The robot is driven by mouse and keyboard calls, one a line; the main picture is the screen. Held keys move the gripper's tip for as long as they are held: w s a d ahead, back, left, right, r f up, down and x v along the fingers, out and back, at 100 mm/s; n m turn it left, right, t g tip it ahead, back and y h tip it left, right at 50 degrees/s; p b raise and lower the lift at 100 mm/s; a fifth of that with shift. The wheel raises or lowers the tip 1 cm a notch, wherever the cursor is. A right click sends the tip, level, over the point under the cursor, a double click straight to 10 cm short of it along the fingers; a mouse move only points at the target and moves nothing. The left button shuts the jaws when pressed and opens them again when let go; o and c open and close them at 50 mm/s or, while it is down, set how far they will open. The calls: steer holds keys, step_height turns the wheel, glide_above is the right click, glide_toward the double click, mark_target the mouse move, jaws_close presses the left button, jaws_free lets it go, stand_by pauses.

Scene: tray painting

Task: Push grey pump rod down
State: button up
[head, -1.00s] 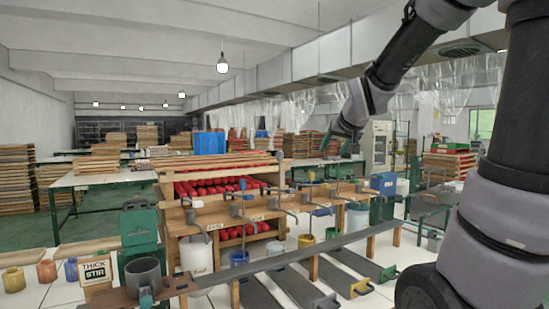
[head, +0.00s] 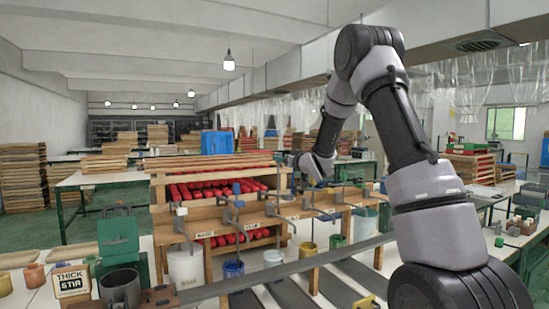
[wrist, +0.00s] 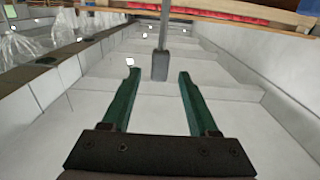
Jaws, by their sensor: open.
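In the wrist view, the grey pump rod (wrist: 160,66) ends in a square grey knob on a thin stem, just beyond and between the tips of my open gripper (wrist: 157,76). I cannot tell whether the fingers touch it. The wrist picture looks upside down, with the ceiling low in it. In the head view, my gripper (head: 296,162) is small, above the wooden pump bench, and its fingers are hard to make out. A blue knob (head: 236,188) tops a neighbouring pump.
Below the pump spouts stand a white pot (head: 185,264), a blue pot (head: 232,268) and a yellow pot (head: 307,249). A rack of red rolls (head: 205,187) is behind the bench. A "Thick Stir" sign (head: 72,281) and a dark grey pot (head: 119,288) stand at the lower left.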

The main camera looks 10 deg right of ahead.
steer(key=x, duration=0.7)
steer(key=shift+w, duration=0.35)
steer(key=shift+a, duration=0.1)
jaws_close()
stand_by(0.9)
